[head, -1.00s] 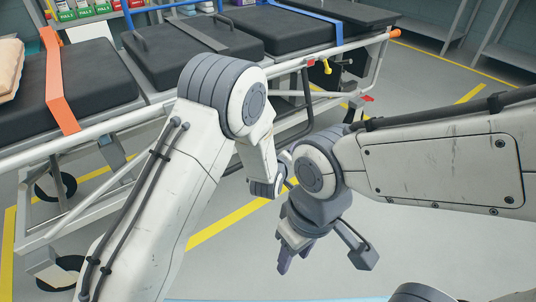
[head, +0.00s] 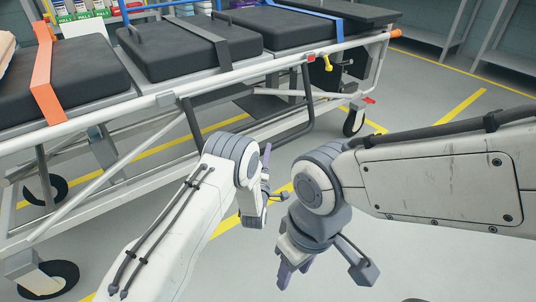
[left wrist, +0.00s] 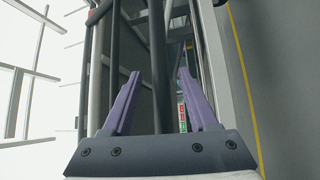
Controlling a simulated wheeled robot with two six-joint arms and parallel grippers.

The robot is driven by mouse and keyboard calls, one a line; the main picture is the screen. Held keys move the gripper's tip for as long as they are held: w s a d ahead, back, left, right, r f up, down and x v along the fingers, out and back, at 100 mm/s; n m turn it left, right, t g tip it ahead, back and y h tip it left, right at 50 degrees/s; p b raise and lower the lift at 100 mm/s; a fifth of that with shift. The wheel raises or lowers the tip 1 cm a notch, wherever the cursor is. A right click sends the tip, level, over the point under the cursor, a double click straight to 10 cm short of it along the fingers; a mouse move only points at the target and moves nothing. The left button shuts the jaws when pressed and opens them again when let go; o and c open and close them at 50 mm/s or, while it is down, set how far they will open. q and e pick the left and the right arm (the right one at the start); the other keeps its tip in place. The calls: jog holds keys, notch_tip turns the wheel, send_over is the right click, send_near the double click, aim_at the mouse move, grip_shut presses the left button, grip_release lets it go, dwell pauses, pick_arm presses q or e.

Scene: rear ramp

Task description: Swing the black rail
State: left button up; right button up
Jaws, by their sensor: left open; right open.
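The black rail (head: 309,98) is a bent dark tube hanging below the near side frame of the stretcher (head: 230,75). My left gripper (head: 266,152) is low in front of the stretcher, below and left of the rail's upright part. In the left wrist view its purple fingers (left wrist: 158,72) are apart, and a dark upright bar (left wrist: 158,40) shows between them, seemingly beyond the tips. I cannot tell whether they touch it. My right gripper (head: 290,275) is open and empty, pointing down over the floor, away from the stretcher.
The stretcher has black pads, an orange strap (head: 44,75), a blue strap (head: 335,30) and a yellow handle (head: 327,62). Its wheels (head: 353,122) stand on the grey floor with yellow lines. Shelving stands at the back right. The floor at right is free.

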pick_arm(q)
jog(key=shift+b+x, duration=0.5)
jog(key=shift+x, duration=1.1)
grip_shut()
jog(key=shift+s, duration=0.1)
